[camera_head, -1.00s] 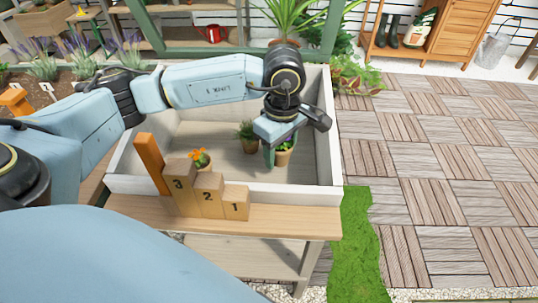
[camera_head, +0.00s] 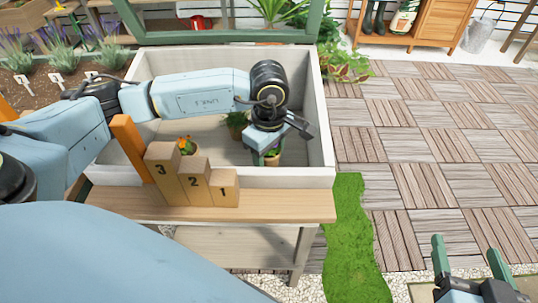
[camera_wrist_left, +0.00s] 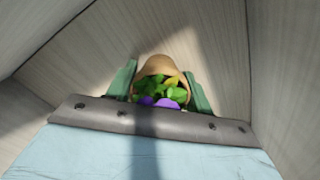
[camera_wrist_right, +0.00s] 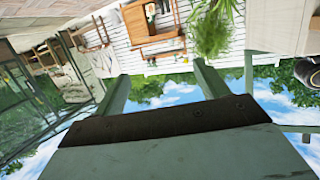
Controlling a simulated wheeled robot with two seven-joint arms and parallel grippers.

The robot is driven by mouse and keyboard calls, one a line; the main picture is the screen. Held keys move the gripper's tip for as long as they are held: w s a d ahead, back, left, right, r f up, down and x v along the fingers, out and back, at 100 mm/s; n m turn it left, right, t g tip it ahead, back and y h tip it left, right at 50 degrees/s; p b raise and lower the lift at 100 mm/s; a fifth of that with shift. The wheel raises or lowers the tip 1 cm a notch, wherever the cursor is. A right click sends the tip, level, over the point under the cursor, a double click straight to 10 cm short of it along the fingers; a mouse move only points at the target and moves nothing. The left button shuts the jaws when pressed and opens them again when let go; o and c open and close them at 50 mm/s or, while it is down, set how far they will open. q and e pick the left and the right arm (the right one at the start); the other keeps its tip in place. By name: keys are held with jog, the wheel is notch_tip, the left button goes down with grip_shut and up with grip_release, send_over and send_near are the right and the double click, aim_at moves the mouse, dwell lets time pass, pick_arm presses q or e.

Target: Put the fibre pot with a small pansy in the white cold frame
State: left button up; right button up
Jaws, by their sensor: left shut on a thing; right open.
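The fibre pot (camera_head: 272,160) with a small purple pansy is inside the white cold frame (camera_head: 322,125), near its front wall and right corner. My left gripper (camera_head: 266,155) is shut on it. In the left wrist view the tan pot (camera_wrist_left: 158,68) lies between the green fingers, with green leaves and purple petals (camera_wrist_left: 160,102) toward the camera. I cannot tell if its base touches the frame's floor. My right gripper (camera_head: 466,255) is open and empty, at the lower right, outside the frame.
A leafy green plant (camera_head: 236,120) and an orange-flowered plant (camera_head: 186,146) also stand in the cold frame. Numbered wooden blocks (camera_head: 193,183) and an orange post (camera_head: 132,148) stand at its front left. The frame's lid (camera_head: 220,36) is raised behind.

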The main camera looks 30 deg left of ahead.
pick_arm(q)
jog(key=shift+f, duration=0.1)
jog(key=o, duration=1)
pick_arm(e)
jog(key=shift+w+a+r+t, duration=0.1)
jog(key=shift+r+t, duration=0.2)
jog(key=shift+r, duration=0.15)
jog(key=shift+f, duration=0.1)
pick_arm(q)
notch_tip(320, 180, up, 6)
jog(key=shift+f+p, duration=0.2)
jog(key=shift+p, duration=0.9)
notch_tip(320, 180, up, 7)
jog(key=shift+f+p, duration=0.15)
jog(key=shift+p, duration=0.9)
pick_arm(e)
jog(key=s+d+f+g+h, duration=0.1)
jog(key=s+d+f+g, duration=0.2)
jog(key=s+f+g, duration=0.3)
jog(key=s+d+f+g+h, duration=0.2)
jog(key=s+d+f+g, duration=0.1)
jog(key=s+f+g, duration=0.3)
jog(key=shift+s+d+m+h, duration=0.3)
jog(key=shift+s+m, duration=0.1)
jog(key=shift+s, duration=0.35)
